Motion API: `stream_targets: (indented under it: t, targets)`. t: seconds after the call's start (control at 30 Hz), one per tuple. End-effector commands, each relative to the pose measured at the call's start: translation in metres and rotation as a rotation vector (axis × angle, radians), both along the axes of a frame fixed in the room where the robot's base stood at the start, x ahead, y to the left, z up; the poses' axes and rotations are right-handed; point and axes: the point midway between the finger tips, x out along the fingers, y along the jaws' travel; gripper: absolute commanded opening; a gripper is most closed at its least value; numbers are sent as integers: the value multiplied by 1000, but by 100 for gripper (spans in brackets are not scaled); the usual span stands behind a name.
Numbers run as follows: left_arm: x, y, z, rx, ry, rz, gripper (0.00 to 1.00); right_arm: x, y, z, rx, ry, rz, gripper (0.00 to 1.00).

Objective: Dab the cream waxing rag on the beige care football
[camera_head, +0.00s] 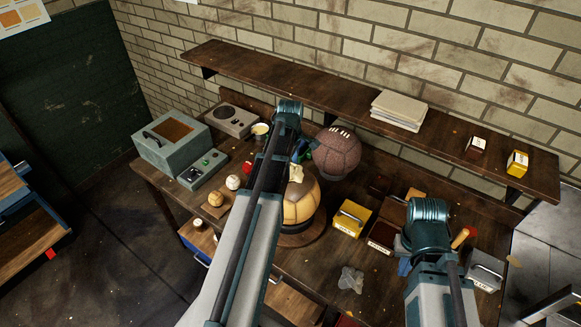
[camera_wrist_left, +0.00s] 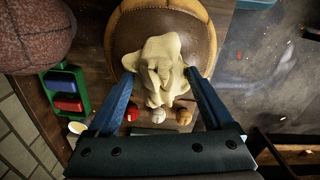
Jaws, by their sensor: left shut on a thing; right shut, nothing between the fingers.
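The cream waxing rag (camera_wrist_left: 160,60) is a crumpled cloth between the blue fingers of my left gripper (camera_wrist_left: 160,82). In the head view the rag (camera_head: 296,173) shows beside my left arm at the upper part of the beige care football (camera_head: 300,205). The football has tan and brown panels and rests on a round wooden base. In the left wrist view the football (camera_wrist_left: 205,30) lies behind the rag; I cannot tell whether they touch. My right gripper (camera_head: 404,266) is shut and empty over the bench's right part, largely hidden by its own arm.
A dark brown laced ball (camera_head: 336,154) sits behind the football. Small balls (camera_head: 233,182) lie left of it. A yellow box (camera_head: 351,218) and a dark red box (camera_head: 381,237) stand to the right. A wooden shelf (camera_head: 340,92) runs along the brick wall.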

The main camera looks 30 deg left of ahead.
Motion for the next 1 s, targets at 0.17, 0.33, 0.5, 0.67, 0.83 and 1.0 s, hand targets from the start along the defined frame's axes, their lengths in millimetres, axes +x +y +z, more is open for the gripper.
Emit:
stream_targets:
  t: [0.17,0.33,0.5,0.67,0.83,1.0]
  targets:
    - [0,0,1,0,0,0,41,0,0,1,0,0,0,0]
    - [0,0,10,0,-1,0,41,0,0,10,0,0,0,0]
    - [0,0,24,0,-1,0,41,0,0,24,0,1,1,0]
    - [0,0,36,0,-1,0,41,0,0,36,0,1,-2,0]
    - [0,0,49,0,-1,0,41,0,0,49,0,1,-9,0]
    - [0,0,62,0,-1,0,41,-1,0,62,1,1,-17,0]
